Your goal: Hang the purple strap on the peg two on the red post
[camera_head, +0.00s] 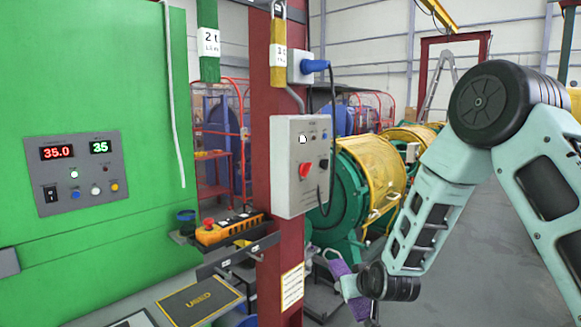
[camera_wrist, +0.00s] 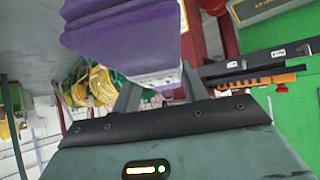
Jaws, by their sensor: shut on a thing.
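The purple strap (camera_head: 341,268) is in my gripper (camera_head: 350,287), low and to the right of the red post (camera_head: 264,130) in the head view. In the wrist view the folded purple strap (camera_wrist: 120,35) fills the upper middle, with a pale label at its lower end between the fingers of my gripper (camera_wrist: 158,97). My gripper is shut on it and apart from the post. A green strap (camera_head: 208,45) with a tag and a yellow strap (camera_head: 278,60) with a tag hang at the top, near the post. The pegs are not clearly visible.
A grey control box (camera_head: 300,165) with a blue plug and cable is on the post. A green cabinet (camera_head: 90,90) stands left. An orange pendant (camera_head: 225,228) lies on a shelf beside the post. Green and yellow machinery (camera_head: 370,175) stands behind. Floor at right is open.

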